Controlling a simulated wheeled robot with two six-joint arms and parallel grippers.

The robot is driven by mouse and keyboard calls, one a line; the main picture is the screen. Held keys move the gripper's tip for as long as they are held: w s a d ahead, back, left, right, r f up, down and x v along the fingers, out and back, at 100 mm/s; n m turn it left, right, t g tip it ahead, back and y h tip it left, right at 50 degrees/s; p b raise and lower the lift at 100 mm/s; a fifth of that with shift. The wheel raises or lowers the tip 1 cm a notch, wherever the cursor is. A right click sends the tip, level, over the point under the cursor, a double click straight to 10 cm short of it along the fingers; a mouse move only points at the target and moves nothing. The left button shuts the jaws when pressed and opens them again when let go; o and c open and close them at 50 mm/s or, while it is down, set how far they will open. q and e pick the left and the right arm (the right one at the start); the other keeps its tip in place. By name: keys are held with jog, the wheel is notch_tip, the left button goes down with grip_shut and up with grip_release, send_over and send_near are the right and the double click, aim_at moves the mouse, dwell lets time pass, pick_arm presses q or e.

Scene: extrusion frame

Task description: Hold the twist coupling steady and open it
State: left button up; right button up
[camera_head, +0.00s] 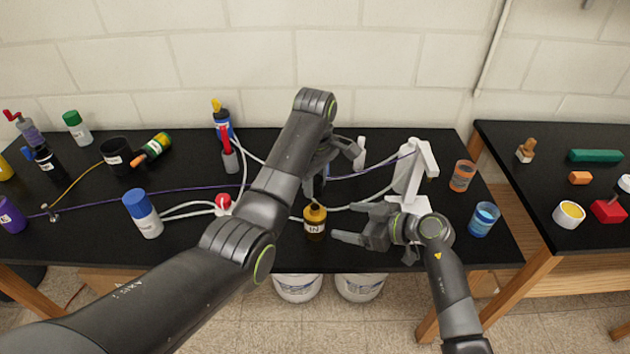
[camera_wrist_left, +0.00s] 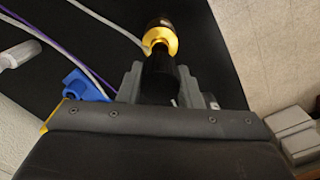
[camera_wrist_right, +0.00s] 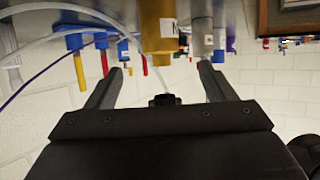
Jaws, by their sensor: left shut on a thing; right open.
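My left gripper (camera_head: 335,160) is shut on a narrow black piece with a gold collar (camera_wrist_left: 162,45), which stands between its fingertips (camera_wrist_left: 160,75) in the left wrist view. This may be the twist coupling; I cannot tell for certain. In the head view a gold and dark labelled cylinder (camera_head: 315,221) stands upright below the left gripper. The left arm partly hides the area around the hold. My right gripper (camera_head: 353,223) is open and empty, just right of that cylinder. In the right wrist view a gold cylinder (camera_wrist_right: 157,35) lies ahead between the spread fingertips (camera_wrist_right: 160,73).
A white stand (camera_head: 412,175) is close behind my right gripper. An orange cup (camera_head: 462,176) and a blue cup (camera_head: 483,219) stand to its right. White hoses and a purple cable cross the black table. A blue-capped bottle (camera_head: 142,214) and a red-topped part (camera_head: 223,203) stand left.

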jog(key=s+d+r+m+t+h, duration=0.3)
jog(key=d+r+m+t+h, duration=0.45)
jog(key=d+r+t, duration=0.55)
jog(key=s+d+f+m+g+h, duration=0.6)
jog(key=s+d+m+h, duration=0.4)
jog(key=d, duration=0.4)
jog(key=s+a+f+n+g+y, duration=0.2)
jog(key=s+f+g, duration=0.35)
jog(key=s, duration=0.45)
jog(key=s+a+f+n+g+y, duration=0.25)
jog(key=s+f+g, duration=0.3)
jog(key=s, duration=0.55)
pick_arm(q)
jog(key=shift+f, duration=0.25)
jog(key=shift+f+b, duration=0.2)
jog(key=shift+b, duration=0.25)
pick_arm(e)
notch_tip(320, 180, down, 28)
pick_arm(q)
jog(key=shift+f, duration=0.2)
jog(key=shift+f+b, duration=0.15)
jog(key=shift+b, duration=0.2)
pick_arm(e)
jog(key=s+f+g, duration=0.1)
jog(key=s+f, duration=1.4)
jog(key=shift+s+a+n+g+y, duration=0.2)
jog(key=shift+a+n+g+y, duration=0.1)
jog(key=shift+g, duration=0.1)
